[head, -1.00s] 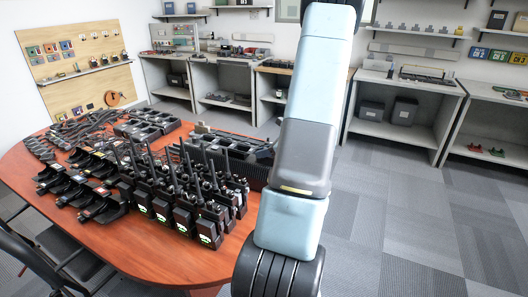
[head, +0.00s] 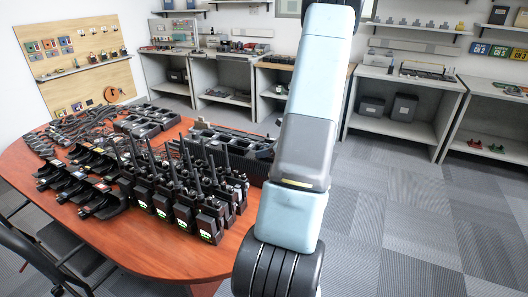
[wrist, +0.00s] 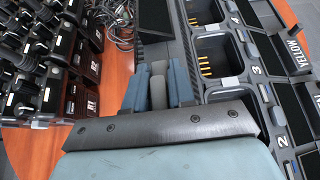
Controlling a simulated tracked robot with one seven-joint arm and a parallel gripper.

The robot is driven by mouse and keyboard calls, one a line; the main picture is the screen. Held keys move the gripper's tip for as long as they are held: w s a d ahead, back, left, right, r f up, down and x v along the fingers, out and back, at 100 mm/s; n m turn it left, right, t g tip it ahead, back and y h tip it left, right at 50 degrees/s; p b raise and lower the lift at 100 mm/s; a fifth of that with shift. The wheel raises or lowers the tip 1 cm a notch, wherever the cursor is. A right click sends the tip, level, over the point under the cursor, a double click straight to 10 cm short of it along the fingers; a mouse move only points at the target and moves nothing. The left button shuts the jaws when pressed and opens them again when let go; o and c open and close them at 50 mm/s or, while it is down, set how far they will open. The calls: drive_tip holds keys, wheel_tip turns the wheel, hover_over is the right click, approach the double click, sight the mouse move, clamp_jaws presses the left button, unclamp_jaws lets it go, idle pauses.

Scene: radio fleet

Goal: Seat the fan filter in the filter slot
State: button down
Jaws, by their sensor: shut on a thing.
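My gripper (wrist: 158,74) shows in the wrist view with its blue-grey fingers closed around a small grey piece, the visible part of what seems to be the fan filter (wrist: 158,68). Most of that piece is hidden between the fingers and behind the dark wrist plate. Just beyond the fingertips is a long dark unit with a ribbed edge and a flat black panel (wrist: 155,17). I cannot make out the filter slot, or whether the held piece touches anything. In the head view my arm hides the gripper.
A charger with numbered bays (wrist: 215,58) lies close to the right of my fingers. Upright radios (wrist: 82,90) stand to the left, and cables lie beyond. In the head view, radios (head: 185,215) crowd the wooden table (head: 130,255). Carpet (head: 400,220) to the right is clear.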

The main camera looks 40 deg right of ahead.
drive_tip(key=shift+f, duration=0.2)
drive_tip(key=c, duration=0.9)
unclamp_jaws()
drive_tip(key=v, duration=1.3)
drive_tip(key=shift+s+d+r, duration=0.15)
drive_tip(key=shift+s+d, duration=0.05)
drive_tip(key=shift+s, duration=0.1)
drive_tip(key=shift+w, duration=0.1)
